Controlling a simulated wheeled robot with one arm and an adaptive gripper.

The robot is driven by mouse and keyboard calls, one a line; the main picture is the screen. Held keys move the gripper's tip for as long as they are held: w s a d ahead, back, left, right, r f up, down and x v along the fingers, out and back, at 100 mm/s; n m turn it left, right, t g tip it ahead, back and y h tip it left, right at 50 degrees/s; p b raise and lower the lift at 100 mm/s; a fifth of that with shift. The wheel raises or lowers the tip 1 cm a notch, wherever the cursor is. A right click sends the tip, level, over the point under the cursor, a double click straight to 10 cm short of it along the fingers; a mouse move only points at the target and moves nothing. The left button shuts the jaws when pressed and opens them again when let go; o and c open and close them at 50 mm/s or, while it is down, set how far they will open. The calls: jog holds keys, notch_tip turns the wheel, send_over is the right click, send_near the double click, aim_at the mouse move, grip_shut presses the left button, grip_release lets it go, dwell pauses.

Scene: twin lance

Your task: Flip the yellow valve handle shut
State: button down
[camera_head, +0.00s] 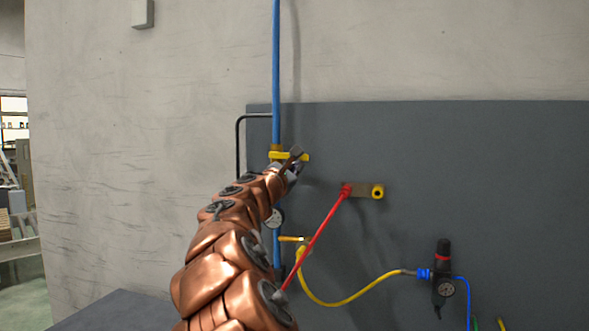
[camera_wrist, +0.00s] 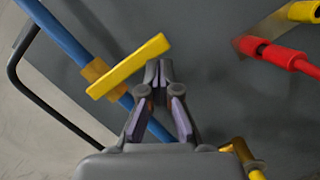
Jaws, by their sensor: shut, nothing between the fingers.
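The yellow valve handle (camera_wrist: 129,66) is a flat bar on a brass-coloured valve body (camera_wrist: 105,82) on the blue pipe (camera_wrist: 64,35). In the head view the handle (camera_head: 283,155) lies roughly level, across the upright pipe (camera_head: 276,75). My gripper (camera_wrist: 159,70) is shut and empty, its fingertips close beside the right end of the handle.
A grey panel (camera_head: 430,150) backs the pipe. A red lance (camera_head: 318,240) slants up to a bracket with a yellow fitting (camera_head: 378,191) at the right. A yellow hose (camera_head: 345,303) runs below to a black regulator (camera_head: 442,265). A black bent rail (camera_head: 239,145) stands left.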

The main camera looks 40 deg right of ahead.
jog(key=s+a+f+b, duration=0.5)
jog(key=a+f, duration=0.1)
jog(key=a, duration=0.2)
jog(key=shift+s, duration=0.25)
dwell(0.6)
